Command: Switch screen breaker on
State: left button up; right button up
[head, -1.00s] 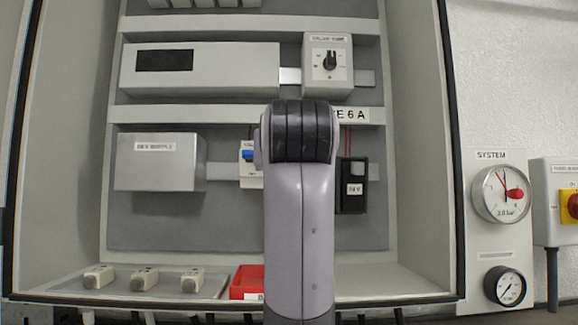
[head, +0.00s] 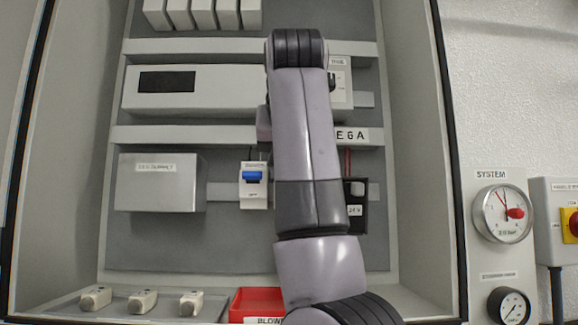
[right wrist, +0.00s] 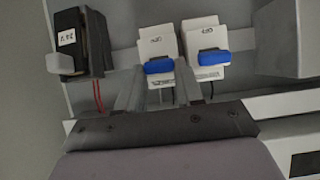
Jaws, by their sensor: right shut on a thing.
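Two white breakers with blue levers sit side by side in the right wrist view, which is turned upside down. My right gripper (right wrist: 158,78) has its fingers on both sides of the left breaker (right wrist: 158,49) there and is shut on it; the exact contact is unclear. The other breaker (right wrist: 210,57) is to its right, outside the fingers. In the head view this other breaker (head: 254,188) shows left of my right arm, which hides the held breaker and my right gripper. The small labels are unreadable, so I cannot tell which is the screen breaker. My left gripper is not in view.
A black 24 V unit (right wrist: 72,45) with red wires is close to the gripper. A grey supply box (head: 160,184) stands left of the breakers. Cabinet walls enclose both sides. A red bin (head: 254,300) and several beige pieces (head: 143,302) lie below.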

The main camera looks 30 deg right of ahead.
dwell(0.5)
jog(key=o, duration=1)
jog(key=shift+o, duration=0.2)
jog(key=b+v, duration=0.1)
jog(key=v, duration=0.6)
jog(key=shift+r, duration=0.1)
